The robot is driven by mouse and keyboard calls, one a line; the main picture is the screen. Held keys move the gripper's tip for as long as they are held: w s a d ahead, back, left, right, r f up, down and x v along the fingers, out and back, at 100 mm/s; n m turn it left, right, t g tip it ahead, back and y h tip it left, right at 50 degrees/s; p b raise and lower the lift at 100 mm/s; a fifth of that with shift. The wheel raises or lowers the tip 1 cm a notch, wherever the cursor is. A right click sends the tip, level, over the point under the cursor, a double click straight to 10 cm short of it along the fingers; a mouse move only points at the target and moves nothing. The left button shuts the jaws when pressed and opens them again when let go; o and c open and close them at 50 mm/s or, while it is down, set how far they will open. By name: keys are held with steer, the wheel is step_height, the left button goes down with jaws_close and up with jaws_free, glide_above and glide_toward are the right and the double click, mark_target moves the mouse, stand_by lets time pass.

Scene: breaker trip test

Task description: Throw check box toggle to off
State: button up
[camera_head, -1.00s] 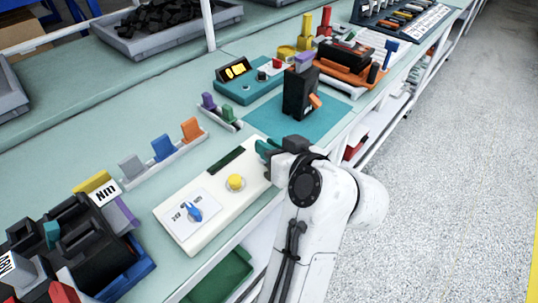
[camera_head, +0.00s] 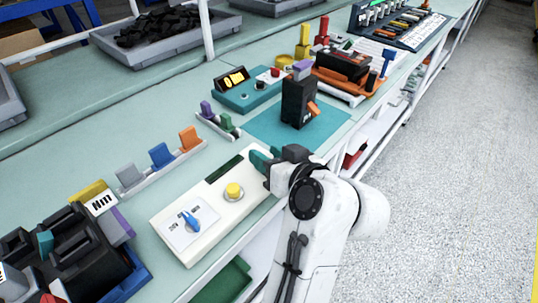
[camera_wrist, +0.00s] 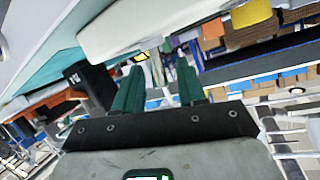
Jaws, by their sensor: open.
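A white box (camera_head: 222,200) lies at the bench's front edge. It has a blue toggle-like knob (camera_head: 191,222) on a labelled plate and a yellow button (camera_head: 234,190). Behind it stands a teal box (camera_head: 250,92) with a lit yellow display and small controls; I cannot tell which box is the check box. A black breaker (camera_head: 297,104) with an orange lever stands on a teal mat. My gripper (camera_head: 264,158), with green fingers, is by the far right end of the white box. In the wrist view its fingers (camera_wrist: 158,88) are apart, with nothing between them.
A rail with grey, blue and orange clips (camera_head: 160,158) lies behind the white box. Black parts in a blue tray (camera_head: 130,283) are at lower left. A grey bin (camera_head: 185,42) stands at the back. The aisle floor (camera_head: 460,190) at right is clear.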

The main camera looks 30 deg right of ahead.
steer(key=v, duration=0.1)
steer(key=p+v, duration=0.1)
steer(key=v, duration=0.1)
steer(key=shift+s+a+r, duration=0.1)
steer(key=shift+r, duration=0.25)
steer(key=p+v, duration=0.2)
steer(key=p, duration=0.4)
steer(key=shift+s+r, duration=0.1)
steer(key=p+v, duration=0.1)
steer(key=p, duration=0.1)
steer(key=p+v, duration=0.4)
steer(key=shift+s+f, duration=0.2)
steer(key=shift+f, duration=0.05)
